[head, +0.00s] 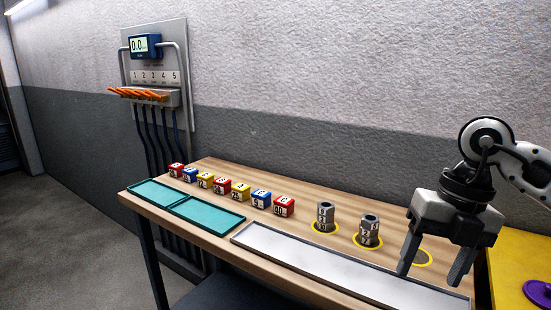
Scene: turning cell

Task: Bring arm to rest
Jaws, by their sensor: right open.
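My right gripper (436,268) comes in from the right and hangs over the right end of the wooden table (225,232). Its two fingers point down and stand apart, with nothing seen between them. Behind the fingers a yellow ring mark (424,257) shows on the table. To the left of the gripper, two grey metal cylinders with number labels stand upright, the nearer one (369,231) and the farther one (325,216), each in a yellow ring. Neither touches the gripper. My left gripper does not show.
A long white tray (330,270) lies along the front edge. Teal trays (207,214) lie at the left. A row of red, blue and yellow labelled blocks (240,192) stands behind them. A wall panel (155,75) has orange levers. A yellow surface (515,262) with a purple object (541,293) is at right.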

